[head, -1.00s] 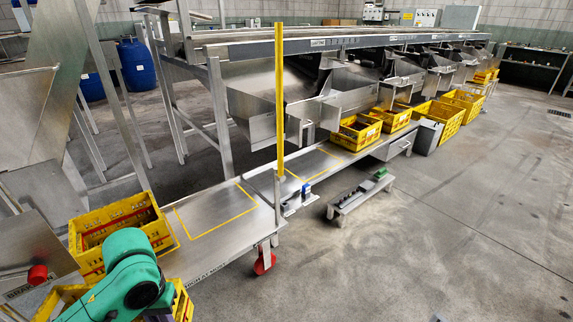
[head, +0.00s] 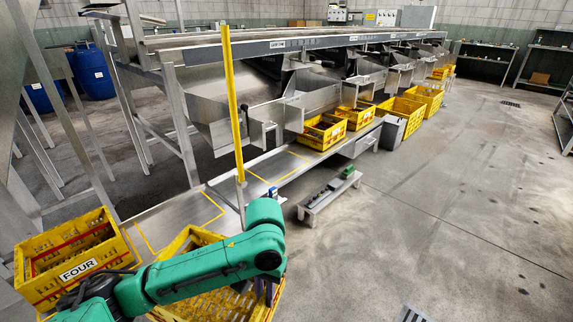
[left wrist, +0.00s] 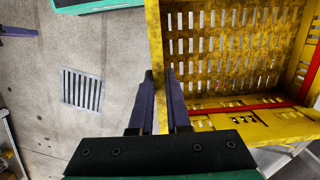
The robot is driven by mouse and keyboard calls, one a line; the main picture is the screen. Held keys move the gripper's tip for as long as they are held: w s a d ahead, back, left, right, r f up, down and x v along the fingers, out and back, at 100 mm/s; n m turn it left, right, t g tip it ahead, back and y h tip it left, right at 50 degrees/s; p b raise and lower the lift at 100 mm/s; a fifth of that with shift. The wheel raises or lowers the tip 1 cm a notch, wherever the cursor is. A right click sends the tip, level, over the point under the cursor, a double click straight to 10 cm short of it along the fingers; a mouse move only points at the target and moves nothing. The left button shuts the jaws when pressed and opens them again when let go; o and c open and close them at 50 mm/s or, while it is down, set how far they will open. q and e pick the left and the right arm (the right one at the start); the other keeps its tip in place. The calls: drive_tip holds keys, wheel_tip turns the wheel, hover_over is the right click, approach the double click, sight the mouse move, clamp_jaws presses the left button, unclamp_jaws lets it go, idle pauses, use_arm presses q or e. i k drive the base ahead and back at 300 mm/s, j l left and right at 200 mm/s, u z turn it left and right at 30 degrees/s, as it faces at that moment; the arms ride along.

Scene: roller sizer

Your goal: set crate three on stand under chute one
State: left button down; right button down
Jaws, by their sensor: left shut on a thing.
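A yellow slotted crate (head: 190,240) is held by my left gripper (head: 258,289), partly hidden behind my green arm in the head view. In the left wrist view the purple fingers (left wrist: 160,105) straddle one wall of the crate (left wrist: 235,60). Its visible floor is bare, with a red band along a far side; no number shows. The nearest chute (head: 200,105) hangs over a low steel bench with a yellow-outlined spot (head: 298,154) that looks empty. A purple piece like a finger of my right gripper (left wrist: 18,31) shows at the left wrist view's edge.
A crate marked FOUR (head: 75,262) stands at the left. Several yellow crates, the nearest one (head: 324,132), stand along the chutes. A yellow post (head: 232,100) rises beside the bench. A low step (head: 328,196) stands on the floor.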

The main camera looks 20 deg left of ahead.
sight(277, 165)
drive_tip(key=i+z, duration=0.2)
drive_tip(key=i, duration=1.2)
drive_tip(key=i+l+u, duration=0.15)
drive_tip(key=i, duration=0.45)
drive_tip(key=i+l+u, duration=0.2)
drive_tip(key=i, duration=0.4)
drive_tip(key=i+j, duration=0.15)
drive_tip(key=j, duration=0.25)
drive_tip(key=i+j, duration=0.15)
drive_tip(key=j, duration=0.2)
drive_tip(key=i+j+u, duration=0.1)
drive_tip(key=j, duration=0.3)
drive_tip(key=i, duration=0.05)
